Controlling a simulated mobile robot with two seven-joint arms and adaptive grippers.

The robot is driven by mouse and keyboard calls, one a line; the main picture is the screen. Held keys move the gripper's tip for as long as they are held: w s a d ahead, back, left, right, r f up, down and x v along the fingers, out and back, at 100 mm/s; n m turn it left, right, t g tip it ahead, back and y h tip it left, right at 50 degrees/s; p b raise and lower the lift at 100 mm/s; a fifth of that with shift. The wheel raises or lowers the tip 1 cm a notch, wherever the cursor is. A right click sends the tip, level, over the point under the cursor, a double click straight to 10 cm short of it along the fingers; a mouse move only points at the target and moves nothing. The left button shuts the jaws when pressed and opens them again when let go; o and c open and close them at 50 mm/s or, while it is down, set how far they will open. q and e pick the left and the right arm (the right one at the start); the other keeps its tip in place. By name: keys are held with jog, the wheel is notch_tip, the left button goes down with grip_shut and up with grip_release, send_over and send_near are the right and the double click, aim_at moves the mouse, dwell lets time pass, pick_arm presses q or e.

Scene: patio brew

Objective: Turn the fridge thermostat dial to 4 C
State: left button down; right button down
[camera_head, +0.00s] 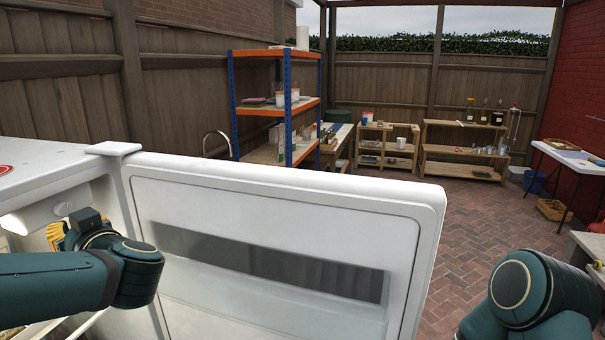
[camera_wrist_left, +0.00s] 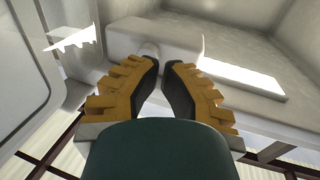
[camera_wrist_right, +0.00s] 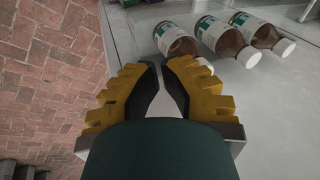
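The white fridge (camera_head: 50,165) stands at the left with its door (camera_head: 270,195) swung open to the right. Inside, a white housing (camera_wrist_left: 165,38) sits ahead of my left gripper, and it also shows in the head view (camera_head: 45,213). A small, pale round thing on it, seemingly the thermostat dial (camera_wrist_left: 148,49), lies just beyond the fingertips; its markings cannot be read. My left gripper (camera_wrist_left: 163,65) is inside the fridge, empty, with a narrow gap between its fingertips. My right gripper (camera_wrist_right: 161,64) is also empty with a narrow gap, away from the fridge interior.
Several brown bottles (camera_wrist_right: 220,35) with white caps lie on a grey surface (camera_wrist_right: 270,110) ahead of my right gripper. A blue and orange shelf (camera_head: 275,110) and wooden benches stand behind. Brick paving (camera_head: 470,235) beyond the fridge door is clear.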

aim_at(44, 207)
pick_arm(q)
jog(key=shift+s+a+x, duration=0.1)
jog(key=shift+s+x, duration=0.05)
jog(key=shift+x, duration=0.6)
jog(key=shift+s+a+x, duration=0.1)
jog(key=shift+s+x, duration=0.05)
jog(key=shift+x, duration=0.6)
jog(key=shift+s+a+x, duration=0.1)
jog(key=shift+s+x, duration=0.05)
jog(key=shift+x, duration=0.6)
jog(key=shift+w+r+p, duration=0.2)
jog(key=shift+p, duration=0.15)
jog(key=shift+s+r+p, duration=0.1)
jog(key=shift+r+p, duration=0.4)
jog(key=shift+p, duration=0.2)
jog(key=shift+r, duration=0.15)
jog(key=shift+p, duration=0.3)
jog(key=shift+r+p, duration=0.5)
jog(key=shift+p, duration=0.15)
jog(key=shift+s+a+r, duration=0.1)
jog(key=shift+s, duration=0.05)
